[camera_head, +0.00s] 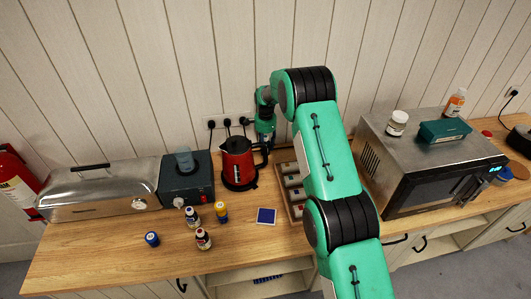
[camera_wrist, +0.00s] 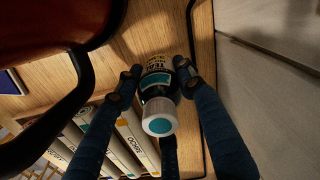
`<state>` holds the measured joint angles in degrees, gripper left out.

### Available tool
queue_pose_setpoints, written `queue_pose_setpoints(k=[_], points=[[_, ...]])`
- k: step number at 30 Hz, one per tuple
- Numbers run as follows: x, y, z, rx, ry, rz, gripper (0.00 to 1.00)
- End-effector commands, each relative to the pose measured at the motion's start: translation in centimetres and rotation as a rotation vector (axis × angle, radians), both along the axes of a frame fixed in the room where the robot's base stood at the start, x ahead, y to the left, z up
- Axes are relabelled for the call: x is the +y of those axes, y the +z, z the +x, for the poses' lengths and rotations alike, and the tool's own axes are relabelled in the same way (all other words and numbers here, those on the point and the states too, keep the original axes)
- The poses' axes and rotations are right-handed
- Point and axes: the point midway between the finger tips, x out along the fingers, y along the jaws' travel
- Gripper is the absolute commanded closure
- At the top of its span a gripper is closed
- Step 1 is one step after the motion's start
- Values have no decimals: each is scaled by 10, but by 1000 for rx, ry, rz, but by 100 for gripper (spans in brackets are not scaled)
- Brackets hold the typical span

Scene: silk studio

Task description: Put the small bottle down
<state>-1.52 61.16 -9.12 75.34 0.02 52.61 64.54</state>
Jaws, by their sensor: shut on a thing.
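In the wrist view my gripper (camera_wrist: 156,80) is shut on a small bottle (camera_wrist: 159,97) with a dark body, a pale printed label and a white cap with a teal top. The cap points toward the camera. The wooden counter (camera_wrist: 150,38) shows behind the bottle; I cannot tell whether its base touches it. In the head view my arm reaches to the back of the counter beside the red kettle (camera_head: 238,160), and the held bottle is hidden there.
The kettle (camera_wrist: 40,50) is close on the left in the wrist view. A wooden tray (camera_head: 296,213) of labelled packs lies beside my arm. Several small bottles (camera_head: 203,239) and a blue square (camera_head: 266,216) are on the counter (camera_head: 110,263). The microwave (camera_head: 425,160) stands right.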

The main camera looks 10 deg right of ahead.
Motion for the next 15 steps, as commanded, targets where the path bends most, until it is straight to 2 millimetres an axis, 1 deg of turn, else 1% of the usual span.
queue_pose_setpoints(k=[5,9,12,15], points=[[0,-12,0,0,0,0,91],[0,-27,0,1,0,0,91],[0,-34,0,-1,0,0,91],[0,-37,0,-1,0,0,91]])
